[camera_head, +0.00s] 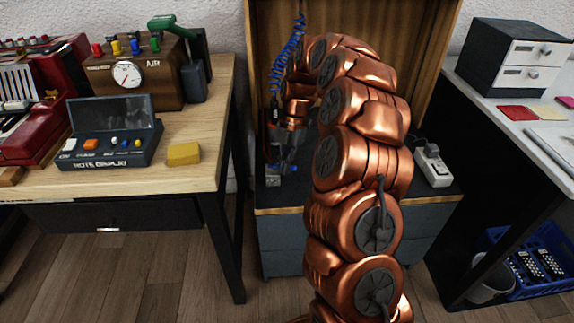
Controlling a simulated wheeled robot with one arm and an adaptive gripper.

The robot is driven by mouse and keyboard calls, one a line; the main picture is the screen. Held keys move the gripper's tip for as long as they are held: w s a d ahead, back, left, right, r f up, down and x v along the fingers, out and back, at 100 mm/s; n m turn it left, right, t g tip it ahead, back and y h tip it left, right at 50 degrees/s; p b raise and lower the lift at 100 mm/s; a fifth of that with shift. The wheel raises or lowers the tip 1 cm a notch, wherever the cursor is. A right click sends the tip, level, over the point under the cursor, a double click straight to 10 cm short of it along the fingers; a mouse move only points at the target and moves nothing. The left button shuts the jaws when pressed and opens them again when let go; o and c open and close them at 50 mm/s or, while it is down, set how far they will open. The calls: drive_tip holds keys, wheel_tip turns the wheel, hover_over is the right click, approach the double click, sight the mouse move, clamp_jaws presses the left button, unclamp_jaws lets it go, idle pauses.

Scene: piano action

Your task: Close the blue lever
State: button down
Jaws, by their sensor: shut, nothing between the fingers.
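A brown wooden box (150,78) marked AIR stands on the left table, with a round gauge on its front. A row of small coloured levers rises from its top edge. The blue lever (134,46) is among them, beside a yellow one and a green one. It looks upright, but it is too small to tell its exact setting. My gripper (281,162) is shut and empty, pointing down over the dark cabinet, well to the right of the box. Its fingertips are small and hard to make out. A small grey fitting (273,176) shows close to the fingertips; I cannot tell whether they touch.
A green-handled tool (172,24) sits on the box's top right. A note display (112,140) and a yellow block (183,154) are in front. A blue coiled hose (288,55) hangs above my gripper. A white power strip (432,165) lies to the right. My arm hides much of the cabinet.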

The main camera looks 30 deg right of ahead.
drive_tip(key=shift+w+a, duration=0.25)
drive_tip(key=shift+a, duration=0.1)
idle(0.3)
drive_tip(key=shift+s+a, duration=0.65)
drive_tip(key=shift+s, duration=0.2)
drive_tip(key=shift+s+a, duration=0.65)
drive_tip(key=shift+s, duration=0.15)
drive_tip(key=w+p+v, duration=0.1)
drive_tip(key=v, duration=0.9)
drive_tip(key=shift+a+p, duration=0.25)
drive_tip(key=shift+p, duration=0.15)
